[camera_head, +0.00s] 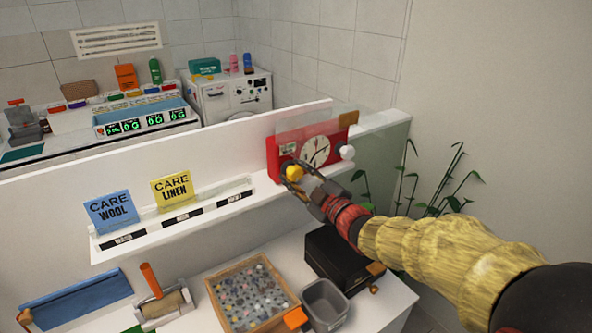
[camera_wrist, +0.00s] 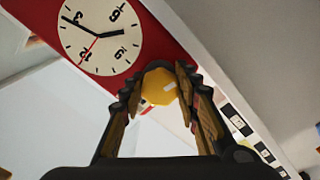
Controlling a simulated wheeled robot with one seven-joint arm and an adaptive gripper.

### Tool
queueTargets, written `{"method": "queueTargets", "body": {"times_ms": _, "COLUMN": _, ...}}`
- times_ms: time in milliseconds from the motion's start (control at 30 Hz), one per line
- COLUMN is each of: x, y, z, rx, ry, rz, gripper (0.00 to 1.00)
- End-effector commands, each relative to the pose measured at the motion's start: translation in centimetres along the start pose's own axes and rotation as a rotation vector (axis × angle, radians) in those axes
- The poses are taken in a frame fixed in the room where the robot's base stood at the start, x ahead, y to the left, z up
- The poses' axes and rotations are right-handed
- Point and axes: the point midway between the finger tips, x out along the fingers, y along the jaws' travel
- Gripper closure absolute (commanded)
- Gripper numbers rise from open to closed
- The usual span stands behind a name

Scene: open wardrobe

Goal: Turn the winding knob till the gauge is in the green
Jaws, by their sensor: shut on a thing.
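A red box (camera_head: 329,140) with a round white dial stands on the shelf at its right end. The dial (camera_wrist: 99,30) has black hands and a thin red hand in the wrist view; no green zone can be made out. A yellow knob (camera_wrist: 159,86) with a pale mark on its face sits on the box's front, left of the dial in the head view. My gripper (camera_head: 294,172) is at this knob, its fingers (camera_wrist: 159,92) on either side of it and shut on it. A white knob (camera_head: 347,152) is on the box's right side.
Blue and yellow care cards (camera_head: 110,210) stand on the shelf to the left. Below are a tray of small bits (camera_head: 211,291), a grey bin (camera_head: 326,303) and a black box (camera_head: 340,262). A plant (camera_head: 440,185) stands at right by the wall.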

Motion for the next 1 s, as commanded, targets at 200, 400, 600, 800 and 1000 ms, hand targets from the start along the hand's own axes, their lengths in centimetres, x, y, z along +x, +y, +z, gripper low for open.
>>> {"method": "queueTargets", "body": {"times_ms": 200, "x": -0.04, "y": -0.11, "z": 0.04, "rx": 0.207, "ry": -0.004, "rz": -0.003, "gripper": 0.94}}
{"method": "queueTargets", "body": {"times_ms": 400, "x": -0.05, "y": -0.16, "z": 0.02, "rx": 0.398, "ry": -0.005, "rz": -0.003, "gripper": 0.94}}
{"method": "queueTargets", "body": {"times_ms": 600, "x": -0.06, "y": -0.28, "z": 0.03, "rx": 0.588, "ry": -0.006, "rz": -0.003, "gripper": 0.94}}
{"method": "queueTargets", "body": {"times_ms": 800, "x": -0.06, "y": -0.32, "z": 0.01, "rx": 0.778, "ry": -0.007, "rz": -0.002, "gripper": 0.94}}
{"method": "queueTargets", "body": {"times_ms": 1000, "x": -0.06, "y": -0.35, "z": -0.07, "rx": 0.967, "ry": -0.007, "rz": -0.002, "gripper": 0.94}}
